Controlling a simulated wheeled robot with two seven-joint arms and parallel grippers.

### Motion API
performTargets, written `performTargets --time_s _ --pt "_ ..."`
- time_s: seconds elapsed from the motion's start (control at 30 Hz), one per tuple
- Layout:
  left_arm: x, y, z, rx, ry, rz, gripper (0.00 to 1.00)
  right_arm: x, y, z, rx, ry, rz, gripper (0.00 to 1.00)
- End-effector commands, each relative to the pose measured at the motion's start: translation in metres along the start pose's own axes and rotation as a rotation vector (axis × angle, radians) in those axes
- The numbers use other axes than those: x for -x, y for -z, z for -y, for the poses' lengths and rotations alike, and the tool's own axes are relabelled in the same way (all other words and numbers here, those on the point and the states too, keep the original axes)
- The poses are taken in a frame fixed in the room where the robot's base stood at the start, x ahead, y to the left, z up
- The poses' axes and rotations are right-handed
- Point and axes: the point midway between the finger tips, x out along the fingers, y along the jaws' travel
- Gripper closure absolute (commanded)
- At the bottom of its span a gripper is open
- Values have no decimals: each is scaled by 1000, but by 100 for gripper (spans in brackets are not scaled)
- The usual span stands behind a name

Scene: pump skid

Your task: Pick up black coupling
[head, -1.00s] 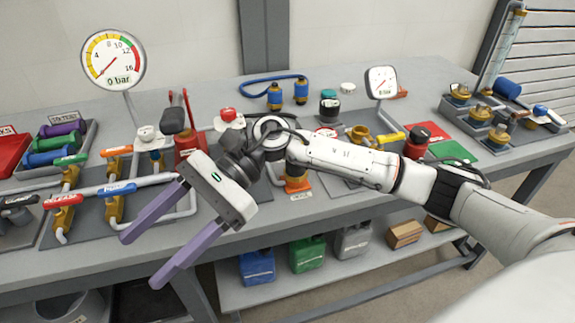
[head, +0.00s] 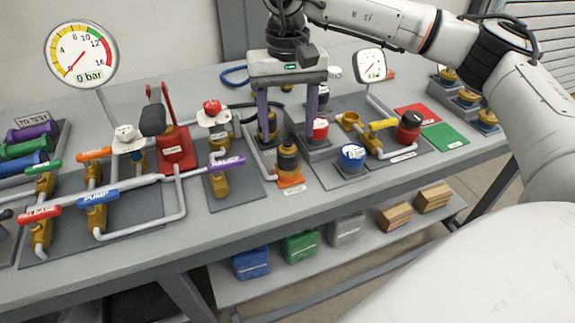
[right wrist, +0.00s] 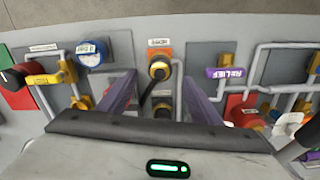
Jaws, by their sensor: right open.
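A black coupling with a brass band (head: 288,157) stands upright by an orange labelled plate (head: 290,181) near the bench front. It also shows in the right wrist view (right wrist: 159,68), beyond the fingertips. A second dark coupling with brass parts (head: 267,127) stands behind it, partly hidden by a finger; in the right wrist view it shows low between the fingers (right wrist: 163,108). My right gripper (head: 289,125) is open and empty, its purple fingers pointing down above and behind the front coupling. My left gripper is not in view.
A purple RELIEF valve handle (head: 228,162) is left of the coupling. A blue-topped gauge (head: 352,157) and a red-topped part (head: 320,130) stand to the right. A black hose runs near the fingers. The front bench strip is clear.

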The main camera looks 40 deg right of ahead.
Motion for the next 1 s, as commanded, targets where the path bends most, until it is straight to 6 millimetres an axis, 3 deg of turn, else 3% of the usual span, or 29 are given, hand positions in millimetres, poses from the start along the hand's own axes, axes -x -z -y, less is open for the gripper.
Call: performTargets --time_s 0.4,0.67,0.93,1.0 --pt "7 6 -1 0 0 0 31 -50 -2 -1 0 1 3 41" --pt "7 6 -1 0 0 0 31 -53 -1 -1 0 2 2 41" --pt "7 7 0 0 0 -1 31 -53 -1 -1 -1 2 2 87" --pt "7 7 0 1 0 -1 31 -52 -1 -1 -1 2 1 90"
